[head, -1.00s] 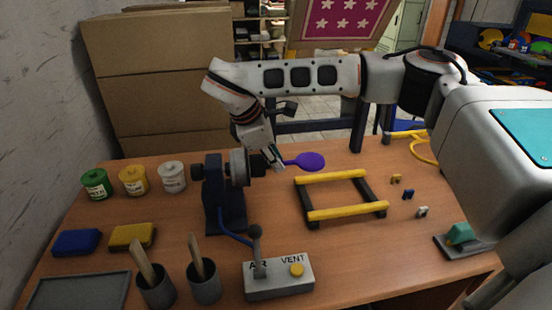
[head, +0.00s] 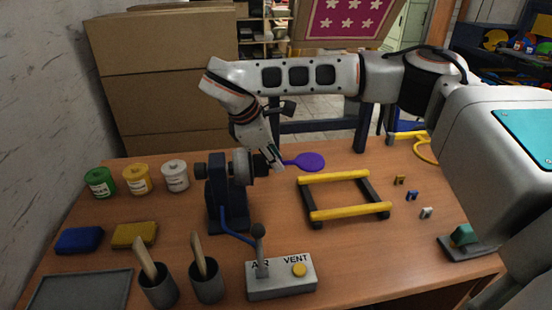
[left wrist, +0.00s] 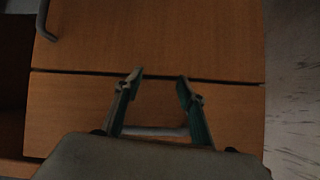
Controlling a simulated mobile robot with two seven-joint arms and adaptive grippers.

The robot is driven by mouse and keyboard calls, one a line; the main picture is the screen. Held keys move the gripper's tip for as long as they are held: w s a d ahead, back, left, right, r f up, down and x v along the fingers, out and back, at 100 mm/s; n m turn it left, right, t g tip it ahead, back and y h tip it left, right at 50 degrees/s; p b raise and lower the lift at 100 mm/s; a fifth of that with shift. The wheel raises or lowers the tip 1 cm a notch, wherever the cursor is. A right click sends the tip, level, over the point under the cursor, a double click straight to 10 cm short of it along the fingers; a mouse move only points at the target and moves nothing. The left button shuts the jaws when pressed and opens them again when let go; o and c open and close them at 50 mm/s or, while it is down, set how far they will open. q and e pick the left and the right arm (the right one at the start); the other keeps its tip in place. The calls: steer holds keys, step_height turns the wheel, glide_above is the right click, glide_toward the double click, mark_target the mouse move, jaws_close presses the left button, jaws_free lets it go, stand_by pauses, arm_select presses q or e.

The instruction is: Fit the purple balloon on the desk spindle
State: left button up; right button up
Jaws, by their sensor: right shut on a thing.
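The purple balloon (head: 310,161) shows in the head view, pointing right, with its neck toward the spindle. My right gripper (head: 277,163) is shut on the balloon's neck, right beside the nose of the spindle. The dark desk spindle (head: 226,190) stands on the desk with a grey round head (head: 241,165) facing right. The gripper hides the neck and the spindle tip, so I cannot tell whether the neck is around the tip or only beside it. My left gripper (left wrist: 160,80) is open and empty in the left wrist view, in front of wooden drawer fronts.
A yellow-barred frame (head: 335,178) lies right of the spindle. A control box (head: 280,278) with a lever and VENT button stands in front. Paint jars (head: 136,179), sponges (head: 135,235) and cups (head: 206,284) are on the left. Small clips (head: 412,196) lie at right.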

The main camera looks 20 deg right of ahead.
steer(key=o, duration=0.8)
steer(key=shift+p+v, duration=1.7)
steer(key=shift+v, duration=2.85)
